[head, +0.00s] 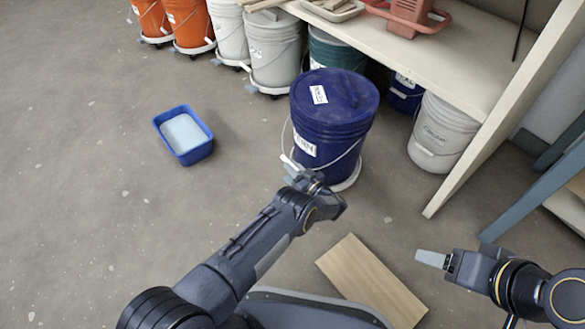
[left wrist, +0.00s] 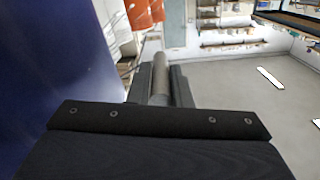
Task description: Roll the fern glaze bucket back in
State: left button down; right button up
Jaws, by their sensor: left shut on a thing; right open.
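The dark blue bucket (head: 350,125), its front label partly readable as "ERN", stands upright in front of the shelf on a white dolly (head: 347,182). A second label is on its lid. Its wire bail hangs down the near side. My left gripper (head: 291,166) is at the bucket's near left side, shut on the bail's grip. In the left wrist view this grey cylindrical grip (left wrist: 159,78) sits between the fingers, with the blue bucket wall (left wrist: 50,70) on the left. My right gripper (head: 432,258) is open and empty at lower right, apart from the bucket.
Under the shelf (head: 440,60) stand a teal bucket (head: 330,50), another blue bucket (head: 404,97) and white buckets (head: 440,135). A blue tub (head: 184,135) lies left on open floor. A wooden board (head: 372,282) lies in front. The shelf's upright panel (head: 500,125) stands right.

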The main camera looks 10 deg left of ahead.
pick_arm(q)
jog(key=c, duration=1.3)
grip_release()
jog(key=shift+r, duration=0.1)
jog(key=shift+c, duration=0.2)
jog(key=shift+d, duration=0.1)
jog(key=p+v, duration=0.1)
jog(key=v, duration=0.6)
jog(key=shift+s+d, duration=0.25)
jog(key=shift+s, duration=0.05)
